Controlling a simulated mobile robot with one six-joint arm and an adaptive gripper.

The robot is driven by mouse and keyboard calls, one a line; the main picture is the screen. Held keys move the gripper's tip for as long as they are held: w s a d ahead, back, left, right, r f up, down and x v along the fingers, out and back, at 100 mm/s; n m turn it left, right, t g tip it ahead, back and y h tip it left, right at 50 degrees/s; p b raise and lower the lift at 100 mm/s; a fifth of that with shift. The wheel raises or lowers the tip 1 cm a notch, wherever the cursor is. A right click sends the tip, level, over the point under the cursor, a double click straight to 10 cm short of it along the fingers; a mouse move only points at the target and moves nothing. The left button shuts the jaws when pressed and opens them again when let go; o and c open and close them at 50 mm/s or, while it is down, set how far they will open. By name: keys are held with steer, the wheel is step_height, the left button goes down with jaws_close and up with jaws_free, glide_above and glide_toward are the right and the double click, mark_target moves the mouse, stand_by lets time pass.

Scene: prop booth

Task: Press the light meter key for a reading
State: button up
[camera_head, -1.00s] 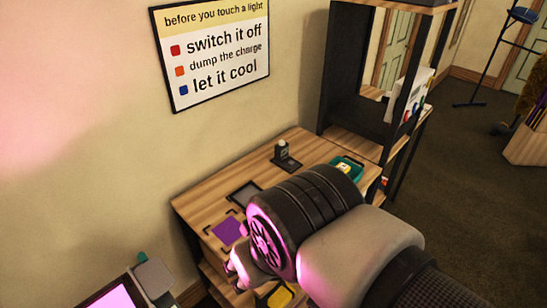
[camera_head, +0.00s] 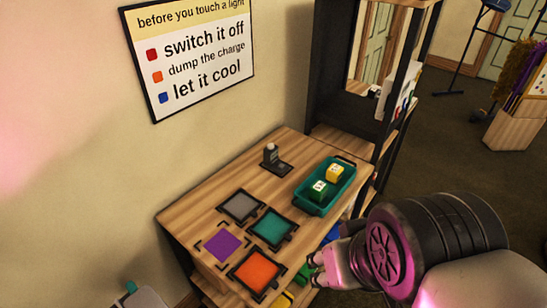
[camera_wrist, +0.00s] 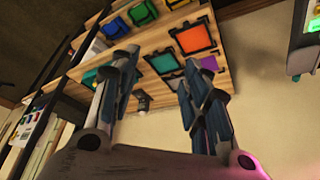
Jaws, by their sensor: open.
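The light meter (camera_head: 271,154) looks to be the small dark grey device standing on a dark base at the back of the wooden table, near the wall. Its key is too small to make out. It also shows in the wrist view (camera_wrist: 142,102), between my fingers and beyond them. My gripper (camera_head: 314,268) is at the table's front right edge, well apart from the meter. In the wrist view my gripper (camera_wrist: 158,72) has its two fingers spread, with nothing between them.
A green tray (camera_head: 346,200) with a yellow and a green block stands right of the meter. Grey (camera_head: 240,206), teal (camera_head: 271,228), orange (camera_head: 258,270) and purple (camera_head: 222,244) squares lie on the table's front. A dark shelf unit (camera_head: 333,60) rises behind. Bare wood surrounds the meter.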

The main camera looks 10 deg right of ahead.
jaws_close()
stand_by(0.3)
stand_by(1.3)
